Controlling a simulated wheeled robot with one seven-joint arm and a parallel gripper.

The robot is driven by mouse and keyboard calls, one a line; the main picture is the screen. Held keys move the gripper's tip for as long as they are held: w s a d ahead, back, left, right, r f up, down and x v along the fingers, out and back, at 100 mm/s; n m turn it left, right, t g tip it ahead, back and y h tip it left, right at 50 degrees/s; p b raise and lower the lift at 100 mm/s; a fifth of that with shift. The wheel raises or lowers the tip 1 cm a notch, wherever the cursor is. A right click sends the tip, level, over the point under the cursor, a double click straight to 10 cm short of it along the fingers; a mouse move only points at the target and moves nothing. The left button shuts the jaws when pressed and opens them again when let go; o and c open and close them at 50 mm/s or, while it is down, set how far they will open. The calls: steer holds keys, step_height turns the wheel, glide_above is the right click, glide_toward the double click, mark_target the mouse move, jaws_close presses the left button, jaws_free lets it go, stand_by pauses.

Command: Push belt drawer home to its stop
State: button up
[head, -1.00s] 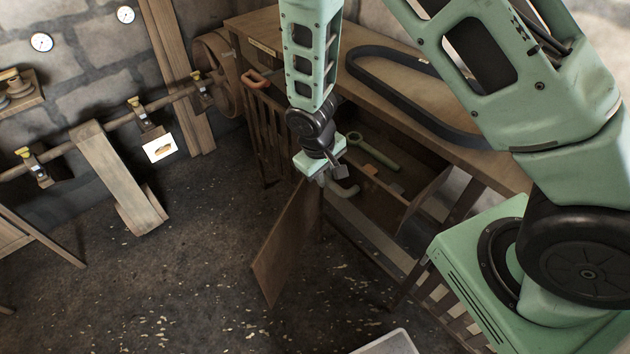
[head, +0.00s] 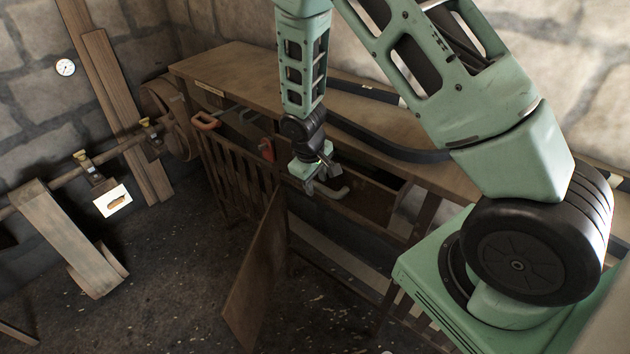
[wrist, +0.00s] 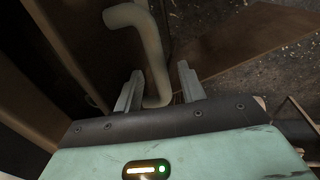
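The wooden belt drawer (head: 365,208) sits under the bench top, with only a narrow dark strip of its inside showing in the head view. Its pale bent handle (head: 335,194) is on the front, and the handle (wrist: 150,50) also shows in the wrist view. My gripper (head: 319,184) is at the drawer front by the handle. In the wrist view its two fingers (wrist: 160,88) stand apart, one on each side of the handle, with gaps visible. Whether the drawer touches its stop is hidden.
The workbench top (head: 235,72) carries a dark belt (head: 385,145), partly behind my arm. A wooden panel (head: 250,275) hangs open below the drawer. An orange handle (head: 206,121) and a red part (head: 267,150) are at the bench's left.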

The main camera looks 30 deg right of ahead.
steer(key=s+a+r+b, duration=0.1)
steer(key=a+r+b, duration=0.2)
steer(key=r, duration=1.4)
steer(key=shift+a, duration=0.15)
